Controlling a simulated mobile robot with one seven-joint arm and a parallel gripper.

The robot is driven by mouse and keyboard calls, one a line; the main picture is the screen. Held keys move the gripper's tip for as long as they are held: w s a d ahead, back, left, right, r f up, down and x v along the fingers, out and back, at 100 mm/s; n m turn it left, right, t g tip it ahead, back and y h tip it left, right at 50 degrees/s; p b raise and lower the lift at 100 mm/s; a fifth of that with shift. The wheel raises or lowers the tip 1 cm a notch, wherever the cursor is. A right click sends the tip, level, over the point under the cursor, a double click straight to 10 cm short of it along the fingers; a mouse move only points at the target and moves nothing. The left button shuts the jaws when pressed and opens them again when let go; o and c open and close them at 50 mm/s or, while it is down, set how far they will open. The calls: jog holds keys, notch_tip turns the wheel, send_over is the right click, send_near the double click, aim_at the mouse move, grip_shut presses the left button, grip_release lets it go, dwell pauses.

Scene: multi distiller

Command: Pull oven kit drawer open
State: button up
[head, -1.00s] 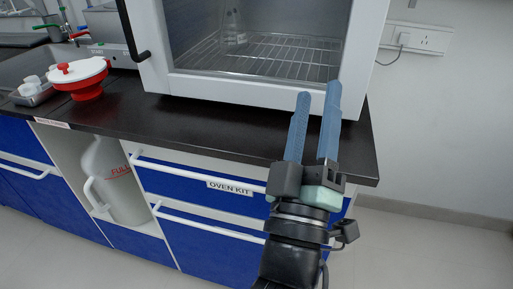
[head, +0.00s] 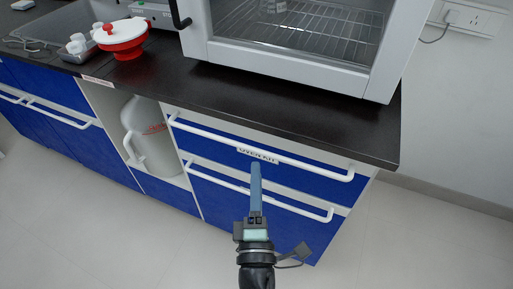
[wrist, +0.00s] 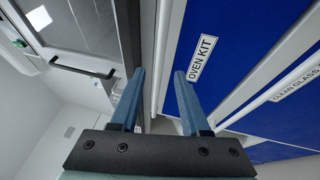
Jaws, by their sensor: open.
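The oven kit drawer (head: 215,138) is the upper blue drawer front under the countertop, shut, with a white bar handle (head: 312,168) and an "OVEN KIT" label (head: 257,155). My gripper (head: 255,168) points at it from the front, its fingertips just below the label in the head view; one finger largely hides the other. In the wrist view my gripper (wrist: 159,71) is open and empty, its fingers apart. A white bar, apparently the handle (wrist: 166,55), runs between the fingertips in the picture. I cannot tell whether the tips reach past it. The label (wrist: 202,57) is beside the right fingertip.
A lower drawer (head: 220,193) with its own handle sits below, labelled "CLEAN GLASS" (wrist: 298,82) in the wrist view. The black countertop (head: 300,110) overhangs above, carrying the oven (head: 290,60) and a red-and-white dish (head: 122,36). Floor in front is clear.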

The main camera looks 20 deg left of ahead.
aim_at(257, 149)
jog(key=x, duration=0.7)
grip_shut()
dwell(1.4)
